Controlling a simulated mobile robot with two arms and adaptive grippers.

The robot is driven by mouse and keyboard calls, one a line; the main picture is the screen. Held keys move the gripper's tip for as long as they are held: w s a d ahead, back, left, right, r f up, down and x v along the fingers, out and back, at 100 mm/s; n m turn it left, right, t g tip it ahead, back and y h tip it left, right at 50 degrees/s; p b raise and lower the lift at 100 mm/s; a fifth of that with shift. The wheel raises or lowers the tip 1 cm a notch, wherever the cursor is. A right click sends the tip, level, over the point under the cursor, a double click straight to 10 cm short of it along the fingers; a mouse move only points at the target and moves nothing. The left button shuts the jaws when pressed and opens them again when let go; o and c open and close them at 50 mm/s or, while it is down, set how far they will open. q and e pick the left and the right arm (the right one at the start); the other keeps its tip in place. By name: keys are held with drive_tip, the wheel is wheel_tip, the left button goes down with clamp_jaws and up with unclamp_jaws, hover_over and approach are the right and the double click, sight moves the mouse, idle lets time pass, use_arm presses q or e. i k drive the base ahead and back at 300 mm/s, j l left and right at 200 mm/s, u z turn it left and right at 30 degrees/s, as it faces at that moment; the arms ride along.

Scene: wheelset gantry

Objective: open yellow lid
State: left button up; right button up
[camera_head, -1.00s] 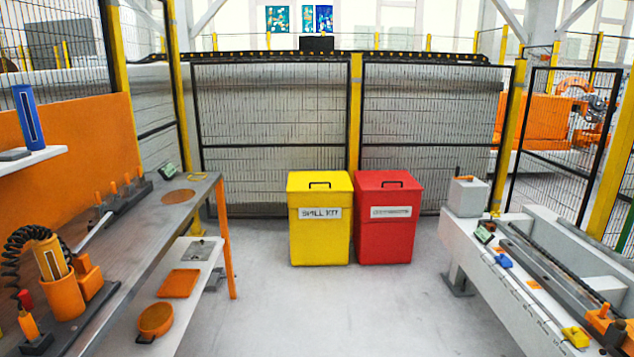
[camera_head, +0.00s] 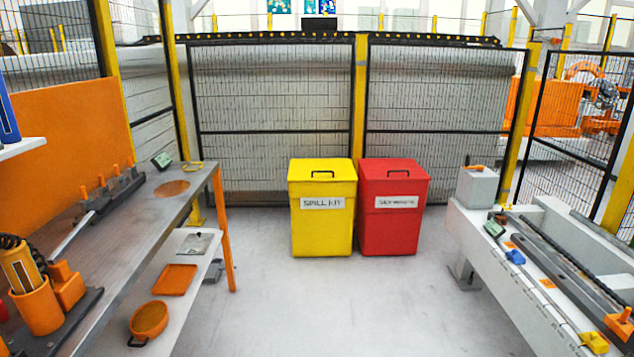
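The yellow bin (camera_head: 321,228) labelled as a spill kit stands on the floor ahead, near the middle of the head view. Its yellow lid (camera_head: 306,177) lies flat and closed on top. Neither of my grippers shows in the head view, and nothing touches the lid.
A red bin (camera_head: 388,232) stands close beside the yellow one on the right. A grey bench (camera_head: 135,218) with tools runs along the left, and a light machine bed (camera_head: 500,255) along the right. A mesh fence (camera_head: 270,100) is behind. The floor (camera_head: 340,305) between is clear.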

sight(300, 169)
drive_tip(key=i, duration=3.8)
